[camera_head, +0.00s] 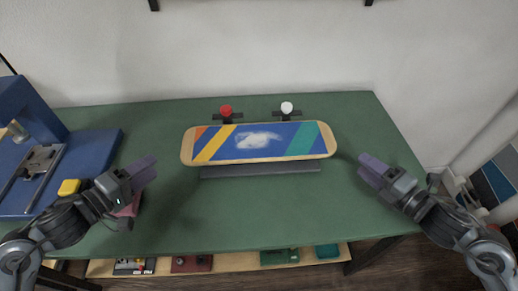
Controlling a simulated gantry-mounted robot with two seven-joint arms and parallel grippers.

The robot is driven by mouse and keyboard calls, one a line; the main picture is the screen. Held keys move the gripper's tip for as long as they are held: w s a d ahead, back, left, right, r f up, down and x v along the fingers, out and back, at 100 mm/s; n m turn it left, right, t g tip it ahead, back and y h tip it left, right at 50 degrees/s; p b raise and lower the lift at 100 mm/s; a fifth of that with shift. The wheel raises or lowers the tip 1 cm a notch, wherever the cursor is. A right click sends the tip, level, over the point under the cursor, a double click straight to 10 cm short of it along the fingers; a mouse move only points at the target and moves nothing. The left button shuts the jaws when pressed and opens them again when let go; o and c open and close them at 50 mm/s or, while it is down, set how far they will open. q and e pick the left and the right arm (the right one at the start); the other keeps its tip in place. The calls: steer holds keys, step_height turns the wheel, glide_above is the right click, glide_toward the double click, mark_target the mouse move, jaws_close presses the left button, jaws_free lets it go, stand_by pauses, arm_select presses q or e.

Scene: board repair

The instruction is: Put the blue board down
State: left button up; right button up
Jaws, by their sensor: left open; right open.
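The blue board (285,146) has a wooden rim and yellow, orange and green stripes, with a pale smudge in its middle. It rests near the centre of the green table, over a dark grey support (260,171). My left gripper (147,170) is open and empty, to the left of the board and apart from it. My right gripper (368,172) is open and empty, just right of the board's right end and apart from it.
A red knob (226,111) and a white knob (287,107) stand on dark mounts behind the board. A blue machine (75,150) with a yellow block (69,187) stands at the left. A lower shelf (225,262) holds several items. The green table (290,215) is clear in front.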

steer(key=shift+s+d+r, duration=0.1)
steer(key=shift+s+d, duration=0.25)
steer(key=shift+s, duration=0.2)
steer(key=shift+r, duration=0.1)
